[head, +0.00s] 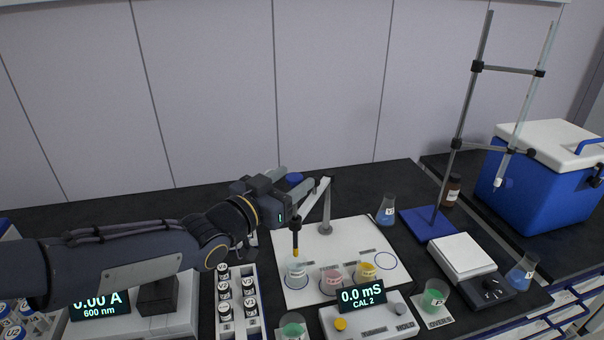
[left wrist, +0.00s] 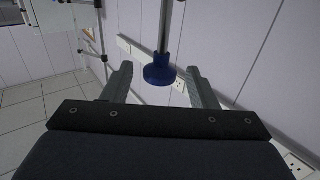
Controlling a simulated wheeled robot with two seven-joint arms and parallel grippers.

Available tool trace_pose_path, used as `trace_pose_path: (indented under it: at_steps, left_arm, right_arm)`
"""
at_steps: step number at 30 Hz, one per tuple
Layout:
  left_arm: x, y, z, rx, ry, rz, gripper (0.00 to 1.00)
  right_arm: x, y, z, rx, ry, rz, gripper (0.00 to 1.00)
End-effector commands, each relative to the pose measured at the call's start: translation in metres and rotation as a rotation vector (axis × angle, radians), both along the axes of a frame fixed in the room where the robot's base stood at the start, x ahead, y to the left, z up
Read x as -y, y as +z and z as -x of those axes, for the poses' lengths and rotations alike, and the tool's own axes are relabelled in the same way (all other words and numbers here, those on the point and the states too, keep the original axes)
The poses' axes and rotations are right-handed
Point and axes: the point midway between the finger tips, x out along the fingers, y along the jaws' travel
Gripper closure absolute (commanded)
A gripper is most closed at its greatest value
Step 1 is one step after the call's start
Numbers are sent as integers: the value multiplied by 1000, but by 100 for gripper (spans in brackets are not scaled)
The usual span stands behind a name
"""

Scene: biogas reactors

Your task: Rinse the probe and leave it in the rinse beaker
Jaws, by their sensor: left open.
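The probe (head: 296,238) is a dark upright stick with a yellow tip, above a beaker of clear liquid (head: 297,277) on the white mat. Its tip seems just above the rim. I cannot read which beaker is marked for rinsing. In the left wrist view a blue knob on a grey rod (left wrist: 158,74) lies between the two spread fingers (left wrist: 160,85), apparently the same part. The left gripper is open and not clamped on it. My right gripper is out of view.
A grey jointed holder (head: 326,212) stands behind the probe. Pink (head: 331,281) and yellow (head: 367,271) beakers stand right of the clear one, near an empty blue circle (head: 386,261). The meter (head: 362,297) reads 0.0 mS, CAL 2. A vial rack (head: 237,298) is to the left.

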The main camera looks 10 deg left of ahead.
Motion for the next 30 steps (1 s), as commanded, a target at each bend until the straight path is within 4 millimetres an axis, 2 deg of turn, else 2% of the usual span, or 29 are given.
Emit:
trace_pose_path:
  at_steps: [6, 17, 27, 30]
  left_arm:
    - [15, 0, -25, -2, -2, 1, 47]
    - [18, 0, -30, -1, 0, -2, 47]
    - [17, 0, -30, -1, 1, -2, 90]
    - [17, 0, -30, -1, 1, -2, 100]
  right_arm:
    - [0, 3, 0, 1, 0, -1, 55]
    - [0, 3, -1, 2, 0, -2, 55]
    - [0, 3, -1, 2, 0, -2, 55]
    - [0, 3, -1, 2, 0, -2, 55]
